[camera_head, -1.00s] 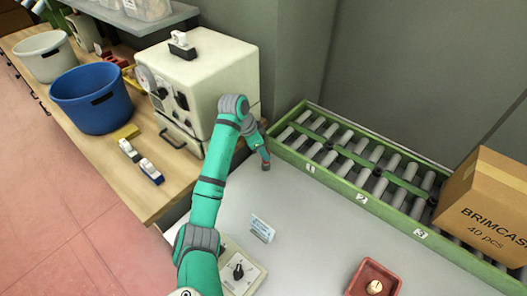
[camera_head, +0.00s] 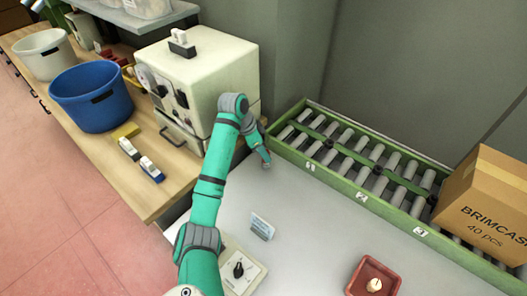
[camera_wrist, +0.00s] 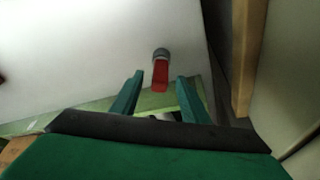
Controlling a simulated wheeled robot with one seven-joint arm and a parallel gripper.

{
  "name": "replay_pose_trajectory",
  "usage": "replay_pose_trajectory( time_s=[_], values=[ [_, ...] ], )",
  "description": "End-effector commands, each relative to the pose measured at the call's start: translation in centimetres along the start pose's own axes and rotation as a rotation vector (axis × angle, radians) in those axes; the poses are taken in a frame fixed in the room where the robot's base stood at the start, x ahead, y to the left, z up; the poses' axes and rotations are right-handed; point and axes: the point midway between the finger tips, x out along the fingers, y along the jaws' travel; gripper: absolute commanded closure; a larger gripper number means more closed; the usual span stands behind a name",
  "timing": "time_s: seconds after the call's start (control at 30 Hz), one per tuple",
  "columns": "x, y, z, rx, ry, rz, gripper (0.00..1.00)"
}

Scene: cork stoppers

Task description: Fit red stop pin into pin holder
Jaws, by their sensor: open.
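The red stop pin (camera_wrist: 161,76) shows in the wrist view between my two teal fingers, with a gap on each side. Its far end meets a dark grey round piece (camera_wrist: 161,53) against the pale table top. I cannot tell whether this piece is the pin holder or how deep the pin sits in it. My gripper (camera_wrist: 160,77) is open around the pin. In the head view my gripper (camera_head: 265,160) points down at the pale table beside the conveyor's near left end, and the pin is not clear there.
A green roller conveyor (camera_head: 345,188) marked 1, 2, 3 runs along the table's back, with a cardboard box (camera_head: 487,212) on its right. A cream machine (camera_head: 205,80) stands left. A red dish (camera_head: 391,281), small card (camera_head: 262,226) and knob panel (camera_head: 240,272) rest on the table.

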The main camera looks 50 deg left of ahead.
Motion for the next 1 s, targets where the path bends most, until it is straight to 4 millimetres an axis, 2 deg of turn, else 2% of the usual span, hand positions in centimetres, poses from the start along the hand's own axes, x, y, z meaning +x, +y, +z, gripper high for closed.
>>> replay_pose_trajectory(
  time_s=[0.4, 0.53, 0.7, 1.0],
  values=[
    [-7.1, -0.1, -0.1, 0.001, 0.001, -0.004, 0.58],
    [-9.0, -0.1, 0.0, 0.001, 0.001, -0.003, 0.58],
    [-10.2, 0.0, 0.0, 0.001, 0.000, -0.002, 0.58],
    [-10.4, 0.0, 0.0, 0.001, 0.000, -0.001, 0.58]
  ],
)
